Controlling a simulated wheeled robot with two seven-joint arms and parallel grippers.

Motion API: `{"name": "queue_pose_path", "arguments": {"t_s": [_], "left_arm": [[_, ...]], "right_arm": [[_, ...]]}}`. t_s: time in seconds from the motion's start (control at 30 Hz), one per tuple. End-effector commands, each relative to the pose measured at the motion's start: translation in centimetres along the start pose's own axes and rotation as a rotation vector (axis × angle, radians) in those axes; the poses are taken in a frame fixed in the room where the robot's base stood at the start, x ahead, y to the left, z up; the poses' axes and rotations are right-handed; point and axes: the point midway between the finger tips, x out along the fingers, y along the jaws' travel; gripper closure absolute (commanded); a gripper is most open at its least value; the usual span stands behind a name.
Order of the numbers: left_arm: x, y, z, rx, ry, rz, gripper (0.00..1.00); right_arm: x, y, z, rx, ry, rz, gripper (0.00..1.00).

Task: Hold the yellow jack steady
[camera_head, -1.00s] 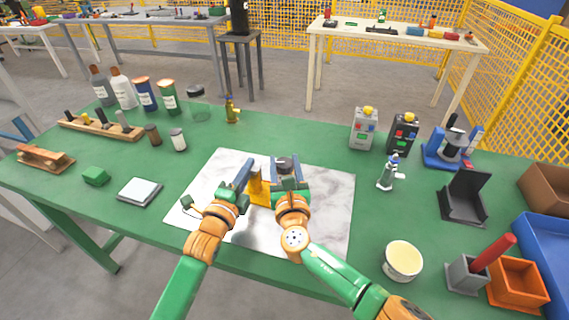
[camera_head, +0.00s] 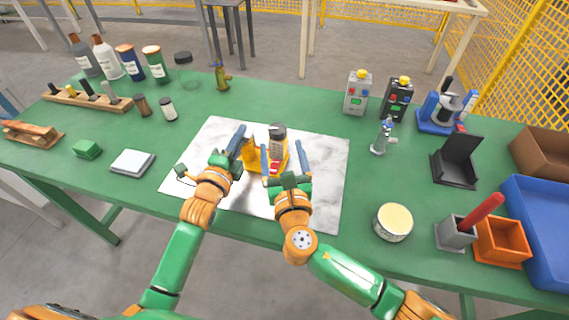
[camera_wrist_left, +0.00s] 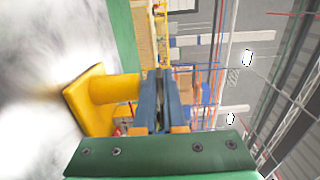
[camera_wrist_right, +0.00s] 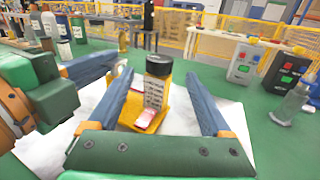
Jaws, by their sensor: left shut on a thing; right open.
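The yellow jack (camera_head: 279,152) stands upright on the marbled sheet (camera_head: 325,165), with a dark, labelled cylindrical part on top and a red piece low on its front. In the left wrist view its yellow body (camera_wrist_left: 115,88) and flat base are seen side-on. My left gripper (camera_head: 240,138) is at the jack's left side, fingers close together and shut on it; the exact contact is partly hidden. My right gripper (camera_head: 283,150) is open, its blue fingers spread on the near side of the jack. In the right wrist view the jack (camera_wrist_right: 155,97) shows between these fingers.
Left of the sheet lie a pale square pad (camera_head: 132,162) and a green block (camera_head: 87,149). On the right stand a small silver fitting (camera_head: 381,140), a round tub (camera_head: 393,222), a black holder (camera_head: 457,165) and an orange bin (camera_head: 503,241). The sheet's right part is clear.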

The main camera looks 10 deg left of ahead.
Motion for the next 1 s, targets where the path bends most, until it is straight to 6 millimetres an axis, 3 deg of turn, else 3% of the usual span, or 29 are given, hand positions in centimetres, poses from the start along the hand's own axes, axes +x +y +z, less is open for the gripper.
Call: {"name": "queue_pose_path", "arguments": {"t_s": [0.2, 0.37, 0.77, 0.87, 1.0], "left_arm": [[0.0, 0.2, 0.0, 0.0, 0.0, 0.006, 1.0], [0.0, 0.2, 0.0, 0.0, 0.0, 0.006, 1.0], [0.0, 0.2, 0.0, 0.0, 0.0, 0.006, 1.0], [0.0, 0.2, 0.0, 0.0, 0.0, 0.006, 1.0], [0.0, 0.2, 0.0, 0.0, 0.0, 0.006, 1.0]], "right_arm": [[-4.2, 0.0, -0.1, 0.0, 0.0, 0.0, 0.17], [-5.0, 0.0, 0.0, 0.0, -0.001, 0.001, 0.17], [-5.2, -1.0, 0.1, -0.002, -0.002, 0.08, 0.17], [-4.2, -0.9, 0.2, -0.002, -0.003, 0.082, 0.17], [-0.7, -0.6, 0.3, -0.003, -0.004, 0.081, 0.17]]}}
